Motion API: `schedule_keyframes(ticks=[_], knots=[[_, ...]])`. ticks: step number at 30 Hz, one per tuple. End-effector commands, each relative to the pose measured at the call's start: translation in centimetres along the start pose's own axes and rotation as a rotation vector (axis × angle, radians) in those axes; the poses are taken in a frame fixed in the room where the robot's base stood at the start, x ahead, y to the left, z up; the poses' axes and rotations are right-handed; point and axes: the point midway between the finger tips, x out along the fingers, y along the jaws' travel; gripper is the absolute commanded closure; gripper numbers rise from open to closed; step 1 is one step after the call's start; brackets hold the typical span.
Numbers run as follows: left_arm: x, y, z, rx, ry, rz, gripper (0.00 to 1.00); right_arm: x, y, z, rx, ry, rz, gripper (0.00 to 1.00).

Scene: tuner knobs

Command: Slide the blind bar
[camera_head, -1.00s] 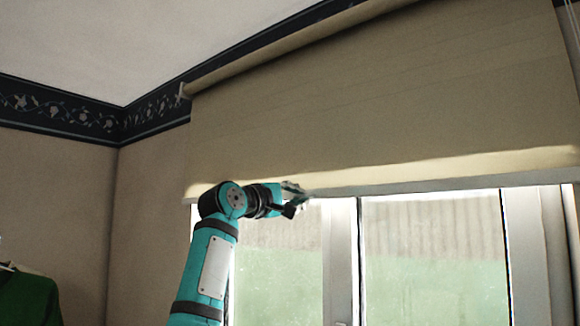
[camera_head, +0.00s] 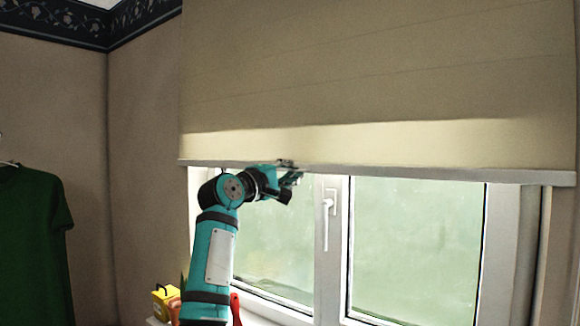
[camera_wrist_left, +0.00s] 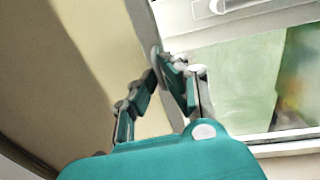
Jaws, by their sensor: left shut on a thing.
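The blind (camera_head: 370,90) is a beige sheet hanging over the upper part of the window. Its blind bar (camera_head: 430,173) is a pale grey strip along the bottom edge. My left gripper (camera_head: 290,172) is at the bar, left of its middle, and is shut on it. In the left wrist view the fingers of my left gripper (camera_wrist_left: 158,75) close around the edge of the blind (camera_wrist_left: 95,50). The exact contact is partly hidden by the fingers. My right gripper is not in view.
The window (camera_head: 415,245) has a white frame and a handle (camera_head: 327,210) below the bar. A green shirt (camera_head: 35,240) hangs at the left. A yellow object (camera_head: 165,295) and a red one (camera_head: 235,308) are low by the sill.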

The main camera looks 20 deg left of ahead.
Motion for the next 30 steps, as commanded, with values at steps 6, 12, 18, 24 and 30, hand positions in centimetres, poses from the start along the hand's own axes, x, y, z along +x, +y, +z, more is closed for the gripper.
schedule_keyframes(ticks=[6,12,18,24,30], knots=[[-0.03,-0.46,0.07,0.005,-0.001,-0.001,1.0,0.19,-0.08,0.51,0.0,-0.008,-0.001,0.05],[-0.03,-0.41,0.07,0.004,-0.001,-0.001,1.0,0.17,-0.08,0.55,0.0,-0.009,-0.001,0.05],[-0.03,-0.39,0.06,0.003,-0.001,0.0,0.7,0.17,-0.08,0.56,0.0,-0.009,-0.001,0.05],[-0.04,-0.39,0.02,0.001,0.0,0.0,0.69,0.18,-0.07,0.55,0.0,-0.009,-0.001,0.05],[-0.78,-0.39,-0.04,0.0,0.0,0.001,0.69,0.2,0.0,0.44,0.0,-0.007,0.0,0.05]])
